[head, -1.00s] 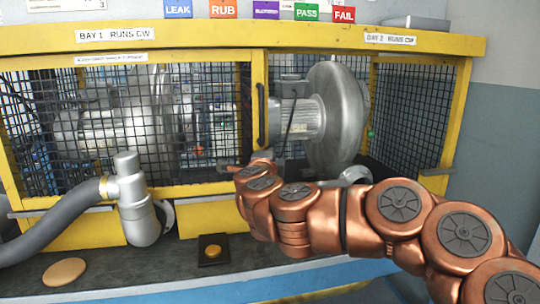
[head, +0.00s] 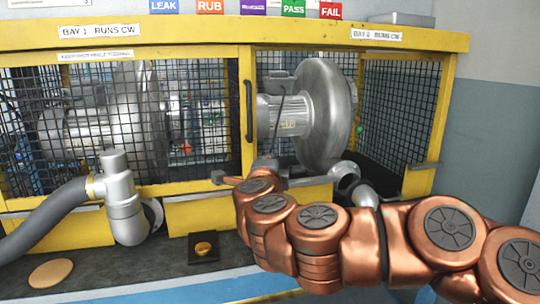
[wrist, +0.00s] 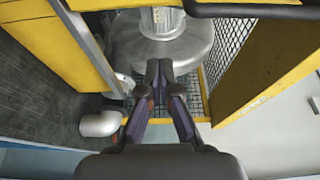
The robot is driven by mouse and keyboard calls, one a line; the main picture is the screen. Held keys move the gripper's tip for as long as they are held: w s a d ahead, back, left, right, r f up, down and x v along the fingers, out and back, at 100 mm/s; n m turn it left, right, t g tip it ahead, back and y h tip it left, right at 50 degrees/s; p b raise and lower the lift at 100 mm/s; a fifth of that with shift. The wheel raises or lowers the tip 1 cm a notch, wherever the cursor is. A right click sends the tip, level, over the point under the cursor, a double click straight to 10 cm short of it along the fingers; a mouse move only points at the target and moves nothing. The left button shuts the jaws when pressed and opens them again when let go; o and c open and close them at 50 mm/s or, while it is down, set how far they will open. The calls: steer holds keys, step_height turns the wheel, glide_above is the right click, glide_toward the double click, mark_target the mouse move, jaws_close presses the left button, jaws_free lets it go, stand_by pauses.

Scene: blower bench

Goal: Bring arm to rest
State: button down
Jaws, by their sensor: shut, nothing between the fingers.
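My arm's copper links (head: 320,240) reach from the lower right toward the bay 2 opening in the head view. My gripper is mostly hidden there behind the wrist links. In the wrist view my gripper (wrist: 158,72) has its two dark fingers together at the tips, with nothing between them. Beyond the fingertips is the round grey housing of the bay 2 blower (wrist: 165,45). That blower (head: 325,115) also stands in bay 2 in the head view, apart from my arm. The gap between fingertips and blower is hard to judge.
A yellow frame (head: 215,45) edges the bays, with a black handle (head: 249,110) on its middle post. Bay 1 is behind mesh (head: 120,130).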

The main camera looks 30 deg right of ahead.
steer(key=shift+s+a, duration=0.3)
steer(key=shift+s, duration=0.2)
steer(key=w+a+r+n+t+y, duration=0.25)
steer(key=a+n+y, duration=0.5)
steer(key=a, duration=0.45)
steer(key=s+a+f+n+g+y, duration=0.2)
steer(key=a+f+n+y, duration=0.5)
steer(key=a+n, duration=0.25)
steer(key=s+a+f+n+g, duration=0.3)
steer(key=s+f+n+g, duration=0.55)
steer(key=s+f, duration=0.75)
steer(key=s+d+f+g+h, duration=0.2)
steer(key=s+d+f+g, duration=0.3)
steer(key=s, duration=0.3)
steer(key=s+d+f+g+h, duration=0.3)
steer(key=s+d+g, duration=0.25)
steer(key=s, duration=0.35)
step_height(320, 180, up, 24)
steer(key=t+p, duration=0.1)
steer(key=p, duration=2.2)
steer(key=shift+s+m+t, duration=0.35)
steer(key=shift+s, duration=0.1)
